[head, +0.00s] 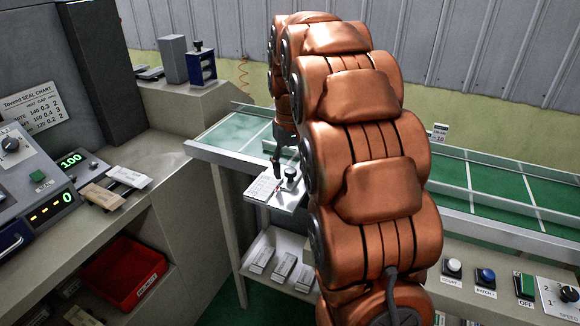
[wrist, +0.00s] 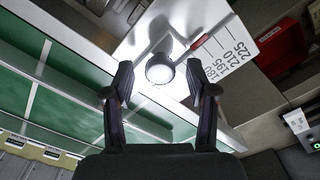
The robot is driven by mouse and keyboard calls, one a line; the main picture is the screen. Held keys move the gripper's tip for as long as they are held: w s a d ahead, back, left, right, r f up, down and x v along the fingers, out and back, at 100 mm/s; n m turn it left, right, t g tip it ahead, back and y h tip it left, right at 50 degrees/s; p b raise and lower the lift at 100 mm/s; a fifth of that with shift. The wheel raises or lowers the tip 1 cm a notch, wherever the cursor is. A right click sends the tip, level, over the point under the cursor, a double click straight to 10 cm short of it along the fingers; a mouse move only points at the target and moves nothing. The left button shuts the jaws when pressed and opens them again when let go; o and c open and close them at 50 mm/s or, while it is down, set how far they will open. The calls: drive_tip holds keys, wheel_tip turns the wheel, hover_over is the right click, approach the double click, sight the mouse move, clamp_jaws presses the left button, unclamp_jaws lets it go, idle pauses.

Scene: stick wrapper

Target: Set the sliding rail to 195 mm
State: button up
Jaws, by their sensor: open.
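The sliding rail's round knob (wrist: 159,68) is pale on top with a dark rim and stands on a light metal plate. In the head view the knob (head: 291,173) looks dark, just right of my gripper (head: 277,167). In the wrist view my gripper (wrist: 159,78) is open, its fingertips on either side of the knob in the picture; contact is not visible. The white scale (wrist: 228,55) shows 195, 210 and 225, with a partly legible lower number beside 195. A red pointer (wrist: 198,41) lies near that lower end; its exact reading is unclear.
A green conveyor bed (head: 480,190) with a metal side rail runs behind the plate. A sealing control box (head: 30,180) stands left, above a red bin (head: 122,272). White packs (head: 283,266) lie on a shelf below. Control buttons (head: 486,276) are at right.

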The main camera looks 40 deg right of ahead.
wheel_tip(320, 180, up, 12)
idle(0.8)
idle(0.5)
drive_tip(key=s+a+f+n+g+p, duration=0.1)
drive_tip(key=s+a+f+p, duration=0.3)
drive_tip(key=s+a, duration=0.8)
drive_tip(key=s+a+f+n, duration=0.1)
drive_tip(key=s+a+f, duration=0.2)
drive_tip(key=s, duration=0.5)
drive_tip(key=s+a+f+p, duration=0.1)
drive_tip(key=s+a+f, duration=0.2)
drive_tip(key=s+f, duration=0.3)
drive_tip(key=s, duration=0.3)
drive_tip(key=shift+a+f+n+g, duration=0.3)
drive_tip(key=shift+a+n+g, duration=0.05)
drive_tip(key=shift+n+g, duration=0.05)
drive_tip(key=shift+s, duration=0.1)
drive_tip(key=shift+c, duration=0.3)
